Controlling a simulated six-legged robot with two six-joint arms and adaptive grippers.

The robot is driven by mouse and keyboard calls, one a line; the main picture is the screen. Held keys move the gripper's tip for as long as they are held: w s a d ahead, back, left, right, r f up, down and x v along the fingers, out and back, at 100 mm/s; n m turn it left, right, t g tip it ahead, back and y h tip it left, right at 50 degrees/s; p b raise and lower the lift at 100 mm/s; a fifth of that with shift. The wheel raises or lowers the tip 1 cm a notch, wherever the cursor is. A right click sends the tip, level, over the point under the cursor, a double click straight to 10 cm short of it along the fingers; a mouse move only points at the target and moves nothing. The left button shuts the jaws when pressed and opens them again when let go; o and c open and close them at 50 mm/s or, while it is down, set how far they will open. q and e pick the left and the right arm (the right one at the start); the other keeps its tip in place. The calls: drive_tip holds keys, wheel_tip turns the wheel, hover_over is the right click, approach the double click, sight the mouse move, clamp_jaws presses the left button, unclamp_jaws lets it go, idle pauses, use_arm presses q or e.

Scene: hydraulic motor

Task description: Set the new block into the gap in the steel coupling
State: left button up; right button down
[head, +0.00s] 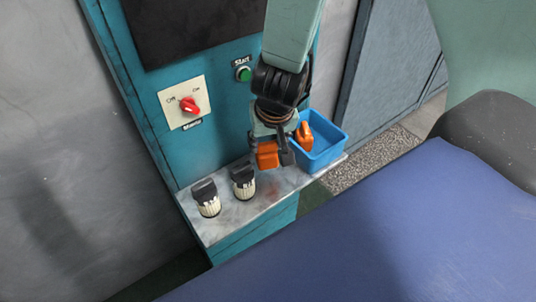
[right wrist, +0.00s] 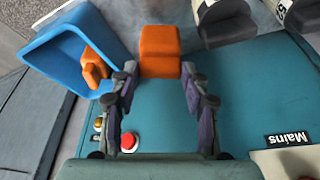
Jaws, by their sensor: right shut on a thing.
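An orange block (head: 267,155) is held in my right gripper (head: 275,152), above the grey shelf. In the right wrist view the orange block (right wrist: 160,50) shows at the tips of the right gripper's (right wrist: 158,76) two fingers, which are closed on it. A second orange block (head: 304,136) lies in a blue bin (head: 326,158) just right of the gripper; it also shows in the wrist view (right wrist: 94,68). I see no steel coupling in either view. My left gripper is not in view.
Two black-capped filters (head: 206,198) (head: 243,181) stand on the shelf (head: 222,224) left of the gripper. Behind is a teal cabinet with a red rotary switch (head: 189,105) and green Start button (head: 244,74). A blue-purple surface (head: 400,225) fills the lower right.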

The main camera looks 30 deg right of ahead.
sight(266, 153)
drive_tip(key=shift+s+f, duration=0.15)
drive_tip(key=shift+f, duration=0.05)
drive_tip(key=shift+s+a+f+b, duration=0.15)
drive_tip(key=shift+f+b, duration=0.15)
drive_tip(key=shift+b, duration=0.25)
drive_tip(key=shift+w+a+f+b, duration=0.1)
drive_tip(key=shift+w+f+b, duration=0.05)
drive_tip(key=shift+f+b, duration=0.35)
drive_tip(key=shift+w+a+f+b, duration=0.1)
drive_tip(key=shift+f+b, duration=0.25)
drive_tip(key=shift+f, duration=0.2)
drive_tip(key=shift+w+f, duration=0.2)
drive_tip(key=shift+f, duration=0.1)
drive_tip(key=shift+d, duration=0.15)
drive_tip(key=shift+s+d+r, duration=0.1)
drive_tip(key=shift+s+r, duration=0.05)
drive_tip(key=shift+s, duration=0.15)
drive_tip(key=c, duration=1.1)
unclamp_jaws()
drive_tip(key=shift+f+b, duration=0.25)
drive_tip(key=shift+b, duration=0.05)
drive_tip(key=shift+o, duration=0.8)
drive_tip(key=shift+w, duration=0.3)
